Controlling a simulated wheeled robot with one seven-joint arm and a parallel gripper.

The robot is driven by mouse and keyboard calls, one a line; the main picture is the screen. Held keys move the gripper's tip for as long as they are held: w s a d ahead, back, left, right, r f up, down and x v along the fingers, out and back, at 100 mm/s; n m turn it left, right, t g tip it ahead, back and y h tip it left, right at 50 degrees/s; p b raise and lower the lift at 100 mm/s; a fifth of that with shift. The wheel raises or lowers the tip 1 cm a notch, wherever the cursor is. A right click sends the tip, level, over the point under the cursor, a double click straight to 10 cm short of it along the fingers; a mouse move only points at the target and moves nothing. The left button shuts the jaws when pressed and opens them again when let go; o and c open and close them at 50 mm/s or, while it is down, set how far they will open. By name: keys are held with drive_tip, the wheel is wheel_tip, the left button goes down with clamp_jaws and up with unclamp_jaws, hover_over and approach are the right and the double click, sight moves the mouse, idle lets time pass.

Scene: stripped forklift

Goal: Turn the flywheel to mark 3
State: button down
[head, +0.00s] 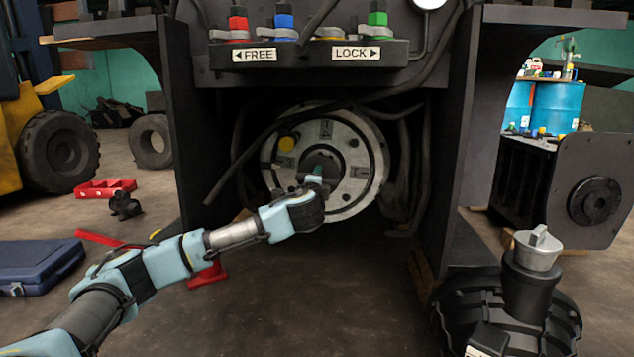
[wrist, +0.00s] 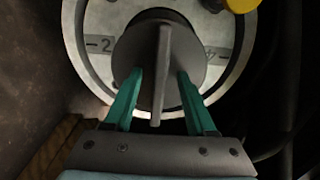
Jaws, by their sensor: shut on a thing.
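A grey upright fin (wrist: 160,45) stands on the dark hub (wrist: 130,35). My gripper (head: 318,173) reaches the hub, its green fingers either side of the fin and shut on it. A yellow knob (head: 286,144) sits at the disc's upper left.
Above are levers with red, blue, yellow and green tops, and FREE (head: 255,55) and LOCK (head: 356,53) labels. Hoses (head: 262,150) hang close around the flywheel. Dark side walls (head: 195,120) flank the recess. A black ribbed part with a grey cap (head: 537,250) stands front right.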

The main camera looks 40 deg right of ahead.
drive_tip(key=shift+w+d+r+n+b, duration=0.3)
drive_tip(key=shift+r+n+b, duration=0.1)
drive_tip(key=shift+n+b, duration=0.1)
idle(0.4)
drive_tip(key=c, duration=0.6)
unclamp_jaws()
drive_tip(key=shift+o, duration=0.2)
drive_tip(key=shift+v, duration=0.8)
drive_tip(key=v, duration=0.7)
drive_tip(key=shift+a+f+p, duration=0.25)
drive_tip(key=shift+f+p, duration=0.1)
drive_tip(key=shift+f, duration=0.1)
drive_tip(key=shift+s, duration=0.15)
